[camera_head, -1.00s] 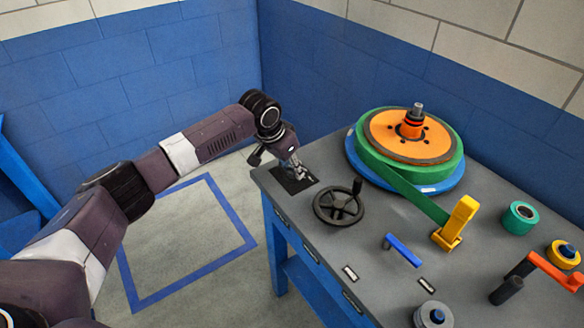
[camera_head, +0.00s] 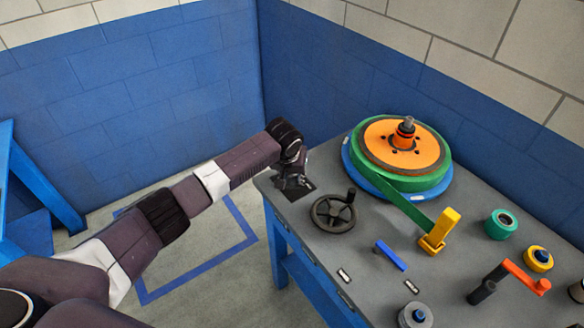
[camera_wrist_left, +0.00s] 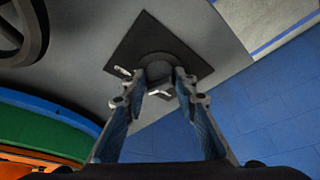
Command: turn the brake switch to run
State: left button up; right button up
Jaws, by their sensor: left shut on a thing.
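The brake switch (camera_wrist_left: 158,70) is a small grey knob on a square black plate (camera_wrist_left: 140,45) at the table's corner. A small light pointer or pin shows beside the knob in the left wrist view. My left gripper (camera_wrist_left: 162,90) is shut on the switch, with one finger on each side of it. In the head view my left gripper (camera_head: 291,184) is low over the black plate (camera_head: 303,189) and hides the knob. The switch's setting marks cannot be read. My right gripper is not in view.
A black handwheel (camera_head: 333,211) stands close to the plate. Behind it is an orange and green reel (camera_head: 405,150) with a green strip running to a yellow lever (camera_head: 438,232). A blue handle (camera_head: 390,255) and a red crank (camera_head: 525,278) are further right. Floor left of the table is clear.

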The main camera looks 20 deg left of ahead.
pick_arm(q)
jog(key=shift+d+r+n+y+p, duration=0.15)
jog(key=shift+n+y+p, duration=0.25)
jog(key=shift+n+p, duration=0.55)
jog(key=shift+n+y, duration=0.3)
jog(key=shift+n, duration=0.55)
jog(key=shift+w, duration=0.1)
jog(key=o, duration=1.1)
jog(key=v, duration=1.2)
jog(key=shift+w, duration=0.1)
